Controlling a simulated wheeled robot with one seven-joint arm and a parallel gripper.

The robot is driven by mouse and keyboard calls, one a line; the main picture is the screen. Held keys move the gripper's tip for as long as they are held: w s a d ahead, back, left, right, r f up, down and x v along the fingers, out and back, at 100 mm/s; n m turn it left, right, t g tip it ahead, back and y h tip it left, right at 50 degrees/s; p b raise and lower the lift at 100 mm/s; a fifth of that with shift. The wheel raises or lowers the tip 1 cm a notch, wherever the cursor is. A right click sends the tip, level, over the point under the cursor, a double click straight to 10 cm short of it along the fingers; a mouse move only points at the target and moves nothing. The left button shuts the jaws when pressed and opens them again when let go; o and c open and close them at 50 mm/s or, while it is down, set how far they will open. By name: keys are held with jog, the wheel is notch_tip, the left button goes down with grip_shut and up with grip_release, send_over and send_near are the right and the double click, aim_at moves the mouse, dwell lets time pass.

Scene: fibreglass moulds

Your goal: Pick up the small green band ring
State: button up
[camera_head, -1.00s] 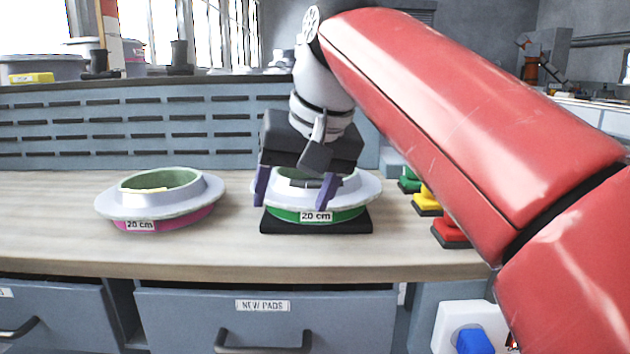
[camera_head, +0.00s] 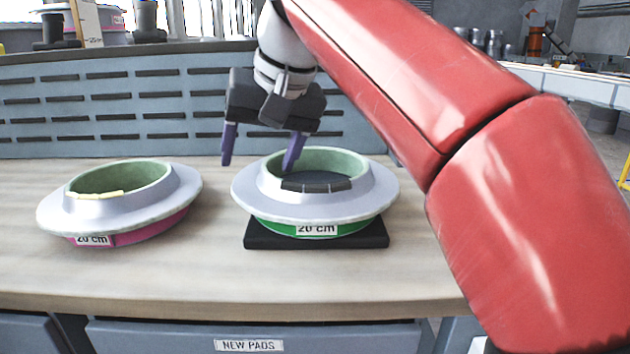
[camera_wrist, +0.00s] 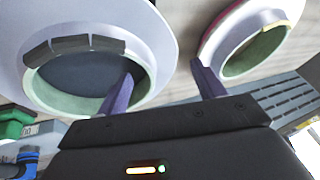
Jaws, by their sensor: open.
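The green band ring (camera_head: 350,207) is a pale grey flanged ring with a light green inner wall, a green band below and a "20 cm" label. It sits on a black square pad (camera_head: 262,239) on the bench. Dark grey segments line its near inner rim. It also shows at the left of the wrist view (camera_wrist: 150,30). My gripper (camera_head: 258,165) is open and empty, at the ring's far left side. One purple finger overlaps the ring's opening; the other is outside it, to the left. I cannot tell the fingertips' height or whether they touch.
A similar ring with a pink band (camera_head: 185,190) and a yellow piece on its rim stands to the left. A slotted blue-grey panel (camera_head: 150,95) rises behind the bench. Bare wood lies between the rings and in front. A drawer labelled "NEW PADS" (camera_head: 300,338) is below.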

aim_at(249, 183)
jog(key=x, duration=0.4)
jog(key=shift+w+a+f+b, duration=0.25)
jog(key=shift+w+b, duration=0.1)
jog(key=shift+b, duration=0.05)
jog(key=c, duration=1.2)
jog(key=shift+r, duration=0.1)
jog(key=shift+c, duration=0.7)
jog(key=shift+r, duration=0.1)
